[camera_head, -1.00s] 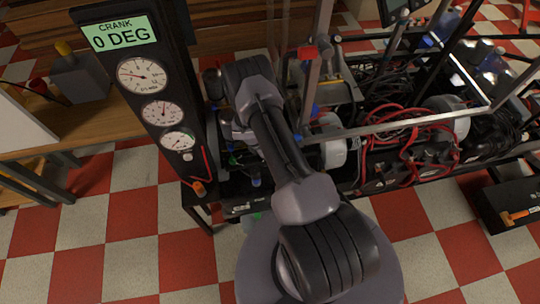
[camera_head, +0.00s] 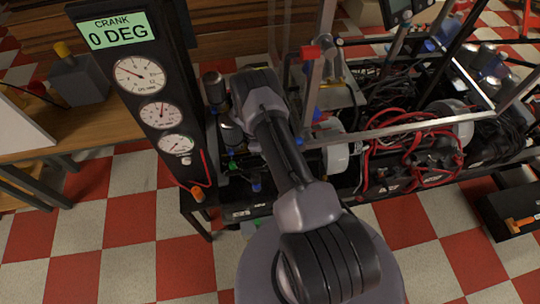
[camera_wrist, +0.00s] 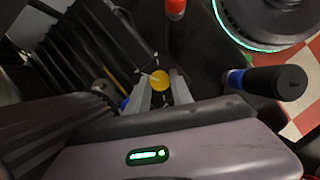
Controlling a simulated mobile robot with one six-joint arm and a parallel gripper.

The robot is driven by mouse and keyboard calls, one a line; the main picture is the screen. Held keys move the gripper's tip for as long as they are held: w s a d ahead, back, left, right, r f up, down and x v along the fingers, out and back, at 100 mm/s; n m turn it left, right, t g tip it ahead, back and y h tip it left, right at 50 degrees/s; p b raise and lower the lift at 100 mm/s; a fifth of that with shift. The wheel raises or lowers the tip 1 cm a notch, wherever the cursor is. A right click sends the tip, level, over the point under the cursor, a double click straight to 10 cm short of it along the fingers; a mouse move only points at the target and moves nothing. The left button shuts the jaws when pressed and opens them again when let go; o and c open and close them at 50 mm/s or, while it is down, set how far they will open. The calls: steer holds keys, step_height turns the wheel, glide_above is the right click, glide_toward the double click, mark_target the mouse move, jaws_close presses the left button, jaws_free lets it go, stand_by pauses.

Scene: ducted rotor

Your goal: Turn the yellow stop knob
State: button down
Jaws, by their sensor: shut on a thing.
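The yellow knob (camera_wrist: 159,80) shows in the wrist view as a small round cap. My gripper (camera_wrist: 164,86) has its two pale fingers on either side of the knob, shut on it. The fingers hide part of the knob's sides. In the head view my own arm covers the place, so neither the knob nor the fingertips can be made out there.
In the wrist view a black handle with a blue collar (camera_wrist: 275,82) stands at right, a green-lit ring (camera_wrist: 265,20) at top right and a red-tipped part (camera_wrist: 175,8) at top. In the head view the gauge panel (camera_head: 150,95) reads "CRANK 0 DEG"; the wired bench (camera_head: 420,150) lies right.

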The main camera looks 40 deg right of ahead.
steer(key=shift+m, duration=0.5)
steer(key=c, duration=1.1)
jaws_free()
steer(key=shift+d, duration=0.1)
steer(key=p+v, duration=0.6)
steer(key=v, duration=1.1)
steer(key=shift+w+d+r, duration=0.1)
steer(key=shift+w+r, duration=0.1)
